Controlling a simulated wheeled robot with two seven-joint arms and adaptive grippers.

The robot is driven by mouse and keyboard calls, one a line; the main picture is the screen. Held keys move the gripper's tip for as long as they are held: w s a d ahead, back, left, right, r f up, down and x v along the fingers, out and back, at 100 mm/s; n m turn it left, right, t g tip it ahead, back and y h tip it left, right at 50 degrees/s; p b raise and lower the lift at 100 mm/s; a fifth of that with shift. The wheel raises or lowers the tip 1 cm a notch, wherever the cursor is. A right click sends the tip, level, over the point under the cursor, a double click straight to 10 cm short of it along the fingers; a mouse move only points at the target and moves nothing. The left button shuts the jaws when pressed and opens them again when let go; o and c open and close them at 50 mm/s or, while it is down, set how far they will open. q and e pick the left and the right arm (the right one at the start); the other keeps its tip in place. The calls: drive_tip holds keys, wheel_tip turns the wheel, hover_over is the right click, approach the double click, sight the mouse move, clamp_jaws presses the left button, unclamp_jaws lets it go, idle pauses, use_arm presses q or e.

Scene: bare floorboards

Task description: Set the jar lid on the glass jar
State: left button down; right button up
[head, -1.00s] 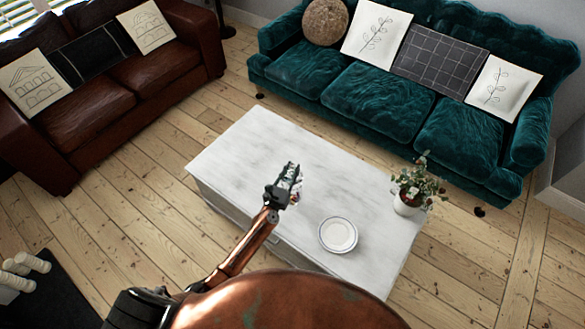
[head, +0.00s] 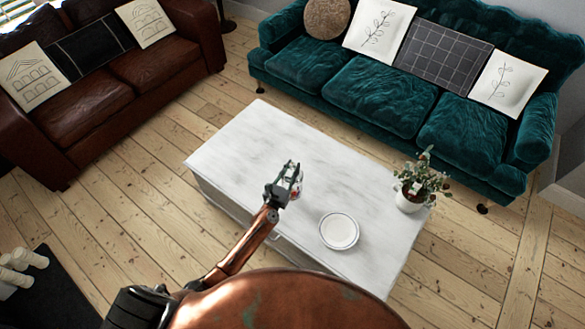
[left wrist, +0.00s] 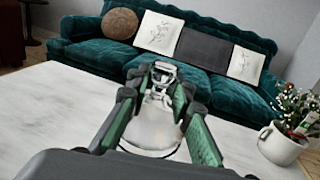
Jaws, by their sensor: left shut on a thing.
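My left gripper (head: 291,170) is over the middle of the white table and is shut on a small, shiny, clear thing, which I take to be the jar lid (left wrist: 161,78). In the left wrist view it sits between the green-padded fingertips. A pale, see-through round body with a dark rim line, seemingly the glass jar (left wrist: 152,130), shows between the fingers. In the head view a bit of glass (head: 299,184) shows beside the fingers, mostly hidden by them. I cannot tell whether lid and jar touch. My right gripper is not in view.
The white table (head: 240,150) holds a round white plate (head: 339,231) to the right of the gripper and a potted plant (head: 410,200) near the right end. The table's left part is clear. A teal sofa (head: 380,95) stands behind, a brown sofa (head: 130,75) at left.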

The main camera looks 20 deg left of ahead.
use_arm(q)
drive_tip(key=shift+f+b, duration=0.6)
drive_tip(key=shift+b, duration=0.15)
idle(0.9)
drive_tip(key=c, duration=2)
unclamp_jaws()
drive_tip(key=s, duration=0.3)
drive_tip(key=s+a, duration=0.1)
drive_tip(key=s, duration=0.7)
drive_tip(key=shift+a, duration=0.3)
